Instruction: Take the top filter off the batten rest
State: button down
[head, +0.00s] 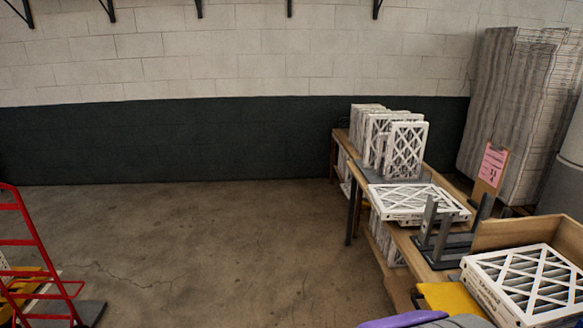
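A white-framed filter (415,197) with a lattice face lies flat on the long wooden table (397,236) at the right. Another filter edge seems to show just under its front side, so it looks like the top of a short stack. The battens under it are hidden or too small to make out. A second flat filter (528,284) lies in or against an open cardboard box (536,232) at the lower right, cut by the picture edge. My gripper is not seen in this view.
A grey stand with upright posts (428,221) is close to the flat filter's right side. Upright filters (404,150) stand behind it. A pink sign (491,163) stands farther right. A red hand truck (35,255) is at left. The floor between is clear.

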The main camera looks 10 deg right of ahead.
aim_at(408, 202)
jog(key=i+z, duration=0.1)
jog(key=i, duration=0.8)
jog(key=i+j+z, duration=0.15)
jog(key=i, duration=0.75)
jog(key=i+z, duration=0.95)
jog(key=i+j+z, duration=0.25)
jog(key=z, duration=0.25)
jog(key=i+j+z, duration=0.5)
jog(key=k+l, duration=0.05)
